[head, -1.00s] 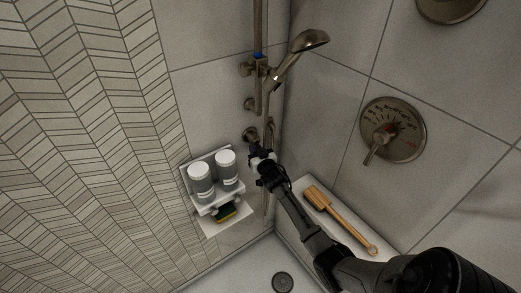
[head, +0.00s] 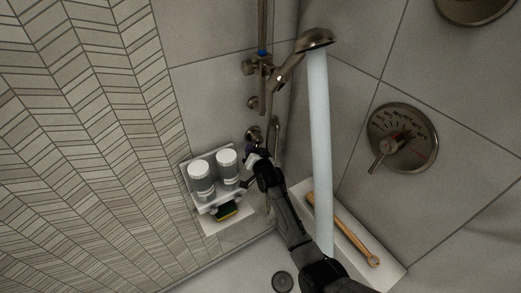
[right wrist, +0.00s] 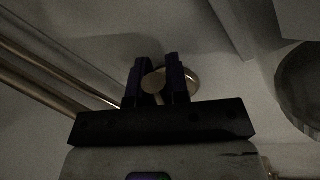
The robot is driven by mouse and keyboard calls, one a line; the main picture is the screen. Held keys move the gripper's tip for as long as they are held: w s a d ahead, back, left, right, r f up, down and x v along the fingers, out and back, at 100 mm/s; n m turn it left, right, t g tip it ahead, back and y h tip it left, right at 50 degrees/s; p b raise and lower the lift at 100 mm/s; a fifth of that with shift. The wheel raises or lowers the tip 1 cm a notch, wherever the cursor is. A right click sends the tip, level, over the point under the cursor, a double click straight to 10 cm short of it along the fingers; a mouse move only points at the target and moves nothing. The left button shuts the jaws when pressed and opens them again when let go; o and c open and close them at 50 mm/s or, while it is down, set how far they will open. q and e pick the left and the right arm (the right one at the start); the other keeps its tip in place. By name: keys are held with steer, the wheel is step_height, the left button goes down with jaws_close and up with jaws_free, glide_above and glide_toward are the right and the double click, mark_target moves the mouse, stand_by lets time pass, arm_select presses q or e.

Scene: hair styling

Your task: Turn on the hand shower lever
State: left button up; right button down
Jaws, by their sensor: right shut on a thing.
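The hand shower (head: 313,39) hangs in its holder on the riser rail (head: 262,28), and a pale stream of water (head: 319,140) falls from its head. The bronze round wall fitting with the hand shower lever (head: 254,134) is below it, beside the corner. My right gripper (head: 256,153) is at this fitting, and its fingers partly hide the lever. In the right wrist view my right gripper (right wrist: 158,72) has its two dark fingers shut on the lever, with the round metal fitting (right wrist: 157,82) between and behind them. My left gripper is out of view.
A small white shelf (head: 193,209) with two bottles (head: 203,182) is just left of my right gripper, with a sponge (head: 225,210) lower down. A wooden brush (head: 343,227) lies on the white ledge. A round dial valve (head: 402,138) is on the right wall.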

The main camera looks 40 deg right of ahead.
stand_by(0.5)
steer(key=c, duration=1.1)
jaws_free()
steer(key=shift+a, duration=0.1)
steer(key=b+v, duration=0.1)
steer(key=v, duration=1.2)
steer(key=shift+s, duration=0.4)
steer(key=shift+r, duration=0.1)
